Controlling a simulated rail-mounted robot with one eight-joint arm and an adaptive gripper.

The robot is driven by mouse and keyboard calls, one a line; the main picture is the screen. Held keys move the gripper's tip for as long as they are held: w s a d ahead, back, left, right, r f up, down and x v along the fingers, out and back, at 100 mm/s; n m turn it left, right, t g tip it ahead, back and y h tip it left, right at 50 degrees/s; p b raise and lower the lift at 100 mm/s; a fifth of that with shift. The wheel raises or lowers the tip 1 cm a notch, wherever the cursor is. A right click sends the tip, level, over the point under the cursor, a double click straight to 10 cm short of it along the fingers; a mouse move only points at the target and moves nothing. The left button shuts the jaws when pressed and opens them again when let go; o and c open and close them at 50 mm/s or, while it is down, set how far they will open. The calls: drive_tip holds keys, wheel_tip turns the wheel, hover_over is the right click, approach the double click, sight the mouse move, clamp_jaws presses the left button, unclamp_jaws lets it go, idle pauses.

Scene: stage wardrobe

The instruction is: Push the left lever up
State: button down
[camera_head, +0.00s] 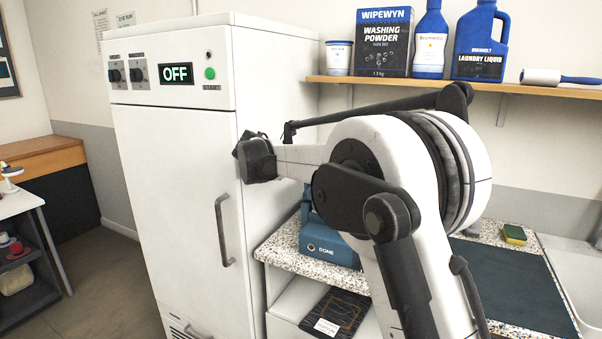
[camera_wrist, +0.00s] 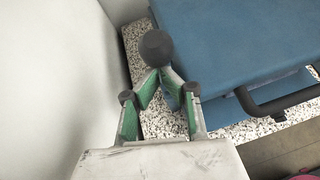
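No left lever can be made out for certain in either view. In the wrist view, my gripper (camera_wrist: 159,72) has its green-lined fingers drawn together at the tips. A dark round end covers where they meet; whether it is part of the fingertips or a knob beyond them, I cannot tell. No held object is clear. The gripper is over the speckled counter, between a pale upright surface and a blue machine (camera_wrist: 240,40) with a black bar handle (camera_wrist: 285,101).
A tall white cabinet (camera_head: 170,205) with an OFF display, knobs and a grey door handle (camera_head: 223,231) stands on the left. A wooden shelf (camera_head: 440,87) holds washing products. A dark mat (camera_head: 510,285) and a sponge (camera_head: 514,234) lie on the counter (camera_head: 280,246) beside a sink.

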drive_tip(key=shift+d+r, duration=0.1)
drive_tip(key=shift+d, duration=0.05)
drive_tip(key=a+f+v, duration=0.1)
drive_tip(key=v, duration=1.2)
drive_tip(key=shift+s+f, duration=0.3)
drive_tip(key=shift+f, duration=0.05)
